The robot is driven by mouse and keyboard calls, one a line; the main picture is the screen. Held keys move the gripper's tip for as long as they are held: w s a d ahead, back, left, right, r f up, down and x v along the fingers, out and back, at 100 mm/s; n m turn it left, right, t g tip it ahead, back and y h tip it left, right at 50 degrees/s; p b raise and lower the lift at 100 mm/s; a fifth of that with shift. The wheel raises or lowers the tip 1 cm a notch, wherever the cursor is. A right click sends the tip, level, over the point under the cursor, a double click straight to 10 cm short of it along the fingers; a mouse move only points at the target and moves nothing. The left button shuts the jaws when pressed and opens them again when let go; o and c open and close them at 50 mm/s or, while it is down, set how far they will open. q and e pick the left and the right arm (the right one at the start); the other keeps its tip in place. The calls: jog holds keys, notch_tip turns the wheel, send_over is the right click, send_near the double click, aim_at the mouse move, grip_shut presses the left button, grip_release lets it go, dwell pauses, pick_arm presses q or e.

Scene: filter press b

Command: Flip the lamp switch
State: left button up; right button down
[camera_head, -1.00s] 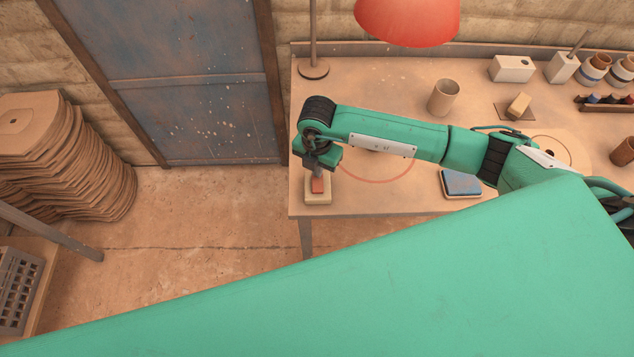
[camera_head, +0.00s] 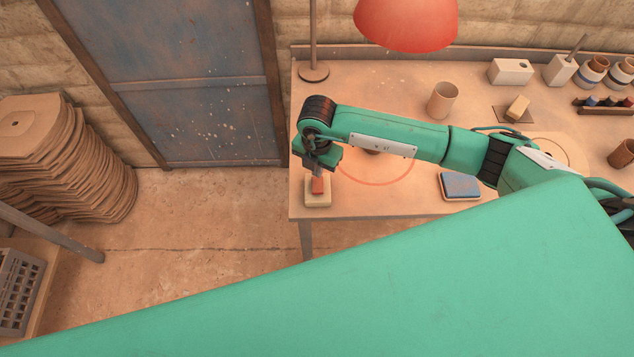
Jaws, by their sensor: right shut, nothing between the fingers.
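The lamp switch is a cream box (camera_head: 317,200) with a red rocker (camera_head: 318,186), at the front left corner of the workbench. My right gripper (camera_head: 319,170) points down just above the red rocker. Its fingers are shut and small in the picture, and I cannot tell whether they touch the rocker. The red lamp shade (camera_head: 405,22) hangs over the back of the bench, and its stand base (camera_head: 313,72) is at the back left. My left gripper is not in view.
The workbench (camera_head: 420,95) also holds a beige cup (camera_head: 442,99), a blue pad (camera_head: 461,187) and several jars and blocks on the right. A stack of sheets (camera_head: 60,165) stands at the left. A blue door (camera_head: 190,90) is behind.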

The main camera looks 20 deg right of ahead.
aim_at(317, 179)
notch_tip(317, 179, up, 5)
jog(key=p, duration=0.2)
jog(key=shift+f+p, duration=0.1)
jog(key=shift+p, duration=0.25)
dwell(0.4)
